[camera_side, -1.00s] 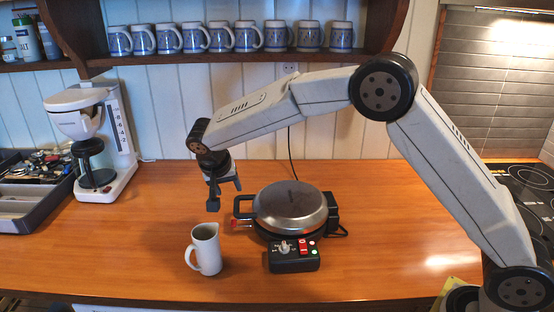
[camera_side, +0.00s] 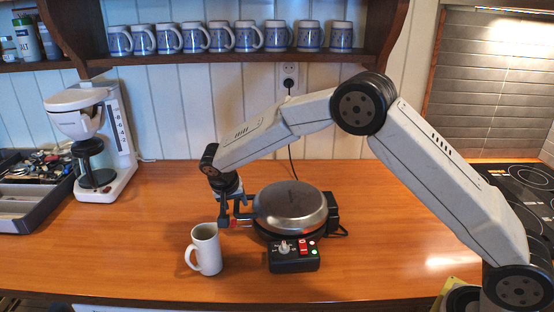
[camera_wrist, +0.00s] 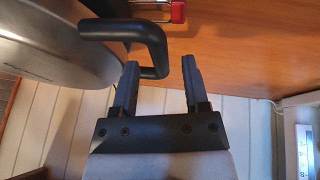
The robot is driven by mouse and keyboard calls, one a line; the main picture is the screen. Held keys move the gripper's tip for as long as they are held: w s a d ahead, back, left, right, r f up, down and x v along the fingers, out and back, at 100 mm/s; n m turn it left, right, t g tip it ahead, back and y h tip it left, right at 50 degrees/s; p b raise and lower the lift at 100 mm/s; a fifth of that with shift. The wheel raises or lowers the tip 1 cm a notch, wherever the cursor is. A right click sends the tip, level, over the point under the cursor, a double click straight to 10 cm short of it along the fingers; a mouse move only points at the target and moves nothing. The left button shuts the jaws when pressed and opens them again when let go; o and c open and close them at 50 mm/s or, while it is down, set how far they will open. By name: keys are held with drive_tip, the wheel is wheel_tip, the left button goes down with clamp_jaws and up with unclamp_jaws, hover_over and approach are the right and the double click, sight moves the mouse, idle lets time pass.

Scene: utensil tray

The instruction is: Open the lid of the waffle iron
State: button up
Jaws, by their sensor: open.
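The waffle iron (camera_side: 290,208) stands on the counter with its round silver lid down. Its black lid handle sticks out to the left and is mostly hidden by my gripper in the side view. In the wrist view the lid (camera_wrist: 60,45) is at the left, and the black handle loop (camera_wrist: 140,35) reaches toward my fingers. My gripper (camera_side: 232,218) is at the handle, left of the lid. In the wrist view my gripper (camera_wrist: 160,75) has its two fingers apart, with the handle's end at the left finger; whether they touch I cannot tell.
A control box (camera_side: 294,256) with a red switch sits at the iron's front. A coffee maker (camera_side: 94,140) and a utensil tray (camera_side: 38,205) are at the left. Mugs line the shelf above.

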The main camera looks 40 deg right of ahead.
drive_tip(key=shift+d+f, duration=0.1)
drive_tip(key=shift+f, duration=0.1)
clamp_jaws()
idle(1.4)
